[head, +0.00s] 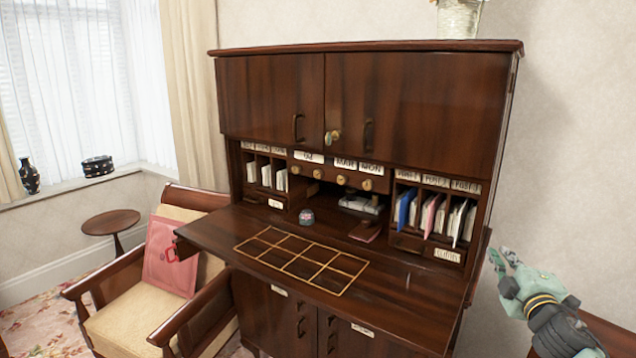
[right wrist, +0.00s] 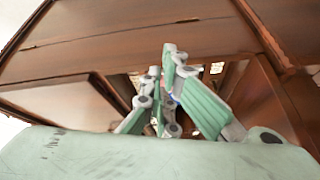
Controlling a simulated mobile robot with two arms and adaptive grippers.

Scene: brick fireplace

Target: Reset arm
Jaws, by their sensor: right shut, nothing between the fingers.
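My right gripper (head: 499,258) is at the right of the head view, raised beside the right side of a dark wooden secretary desk (head: 420,100). Its pale green fingers point up and to the left, towards the desk, and are shut with nothing between them. In the right wrist view, the fingers (right wrist: 163,66) come close together in front of the desk's brown wood. I cannot tell how far the fingertips are from the desk. My left gripper is not in view.
The fold-out desktop (head: 395,290) is lowered and bears a gold grid (head: 300,262). Small items and slots with papers (head: 435,213) are behind it. A wooden armchair (head: 130,320) with a pink cushion (head: 170,258) stands left, near a round side table (head: 110,222). Bare wall lies right.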

